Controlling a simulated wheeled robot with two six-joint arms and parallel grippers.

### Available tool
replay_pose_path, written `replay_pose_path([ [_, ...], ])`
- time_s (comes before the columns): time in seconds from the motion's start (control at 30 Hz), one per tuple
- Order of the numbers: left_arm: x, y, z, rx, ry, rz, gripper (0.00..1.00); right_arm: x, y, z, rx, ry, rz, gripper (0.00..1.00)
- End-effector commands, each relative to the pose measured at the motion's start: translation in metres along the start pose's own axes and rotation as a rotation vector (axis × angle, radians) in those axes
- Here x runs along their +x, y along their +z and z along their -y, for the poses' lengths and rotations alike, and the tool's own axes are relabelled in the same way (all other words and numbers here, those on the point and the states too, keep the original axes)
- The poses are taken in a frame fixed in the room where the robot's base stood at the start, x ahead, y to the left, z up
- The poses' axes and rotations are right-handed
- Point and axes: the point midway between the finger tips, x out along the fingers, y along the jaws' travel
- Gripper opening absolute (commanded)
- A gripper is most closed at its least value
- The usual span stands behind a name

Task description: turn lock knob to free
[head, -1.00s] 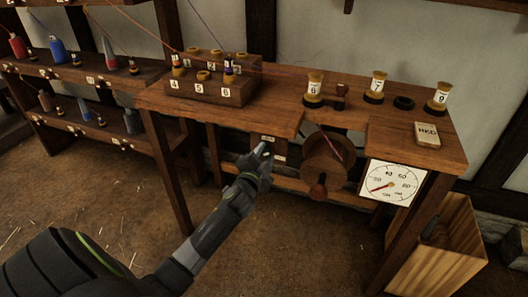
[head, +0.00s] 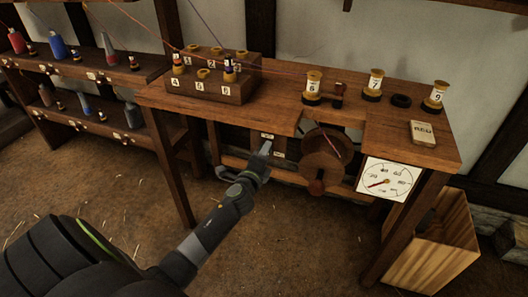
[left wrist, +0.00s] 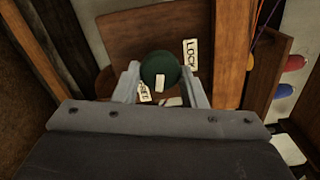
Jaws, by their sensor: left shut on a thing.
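The lock knob is a round dark green knob (left wrist: 160,66) with a pale mark on its face, in the left wrist view. It sits on a brown wooden panel (left wrist: 140,35). A LOCK label (left wrist: 190,53) is at its upper right and a second, partly hidden label (left wrist: 144,92) at its lower left. My left gripper (left wrist: 162,78) is shut on the knob, one finger on each side. In the head view my left gripper (head: 265,147) reaches under the bench top to the panel, and the knob is hidden there. My right gripper is not in view.
The wooden bench (head: 290,103) overhangs the gripper. A wooden drum (head: 323,166) hangs just to its right, beside a dial (head: 388,181). Several spools stand on the bench near a numbered block (head: 208,88). A slatted wooden box (head: 435,250) stands on the floor at right.

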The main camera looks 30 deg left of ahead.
Motion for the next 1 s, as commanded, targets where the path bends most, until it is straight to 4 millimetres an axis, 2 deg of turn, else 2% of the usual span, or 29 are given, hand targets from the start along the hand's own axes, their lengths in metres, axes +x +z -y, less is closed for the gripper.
replay_pose_path([
  [0.3,-0.0002,-0.0008,-0.0007,0.094,0.000,-0.002,0.15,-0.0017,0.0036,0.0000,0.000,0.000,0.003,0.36],
  [0.77,-0.0003,-0.0007,-0.0014,0.107,0.001,-0.001,0.15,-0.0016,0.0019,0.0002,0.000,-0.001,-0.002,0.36],
  [0.8,-0.0003,-0.0007,-0.0014,0.107,0.001,-0.001,0.41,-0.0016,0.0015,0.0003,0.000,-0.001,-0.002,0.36],
  [0.93,-0.0002,-0.0006,-0.0013,0.107,0.001,-0.001,0.57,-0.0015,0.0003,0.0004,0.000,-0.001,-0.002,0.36],
  [1.0,-0.0002,-0.0005,-0.0012,0.107,0.001,-0.001,0.57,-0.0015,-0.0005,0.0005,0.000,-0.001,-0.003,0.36],
])
